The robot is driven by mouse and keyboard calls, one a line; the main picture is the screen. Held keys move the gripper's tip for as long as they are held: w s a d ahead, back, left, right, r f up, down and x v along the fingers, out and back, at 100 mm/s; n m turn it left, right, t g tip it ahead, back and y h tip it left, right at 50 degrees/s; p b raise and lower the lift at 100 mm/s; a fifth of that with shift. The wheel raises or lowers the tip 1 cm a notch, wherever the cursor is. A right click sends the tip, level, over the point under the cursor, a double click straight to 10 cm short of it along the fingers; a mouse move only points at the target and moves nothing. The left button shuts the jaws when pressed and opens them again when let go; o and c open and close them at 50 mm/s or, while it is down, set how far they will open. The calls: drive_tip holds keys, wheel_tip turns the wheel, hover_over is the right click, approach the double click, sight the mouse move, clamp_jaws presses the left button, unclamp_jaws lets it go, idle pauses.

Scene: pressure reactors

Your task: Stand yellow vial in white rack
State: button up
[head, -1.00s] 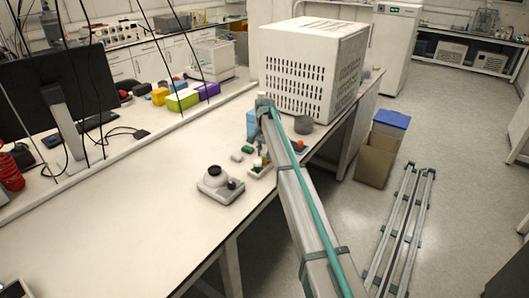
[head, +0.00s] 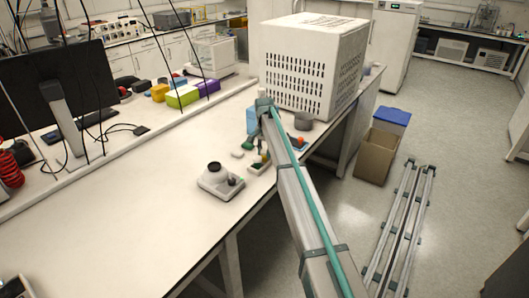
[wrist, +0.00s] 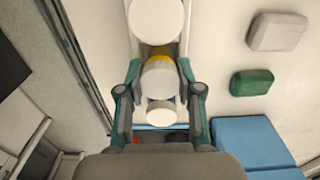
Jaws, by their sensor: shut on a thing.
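In the wrist view my gripper (wrist: 160,100) has its two fingers on either side of a white-capped vial with a yellow band, the yellow vial (wrist: 159,76). It is shut on this vial, seen from above. A larger white round top (wrist: 157,20) shows beyond it and a smaller white round top (wrist: 161,112) nearer the palm; I cannot tell what they belong to. In the head view my gripper (head: 259,146) is small and partly hidden by my arm, above a small pale rack (head: 257,169) at the bench's right edge. Whether the vial touches the rack is unclear.
A white scale-like device (head: 220,182) stands left of the rack. A large white perforated box (head: 312,65) stands behind.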

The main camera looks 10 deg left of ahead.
drive_tip(key=shift+f, duration=0.2)
drive_tip(key=o, duration=1.7)
drive_tip(key=shift+c, duration=0.2)
drive_tip(key=shift+r, duration=0.1)
drive_tip(key=shift+r+p, duration=1.45)
drive_tip(key=shift+r, duration=2)
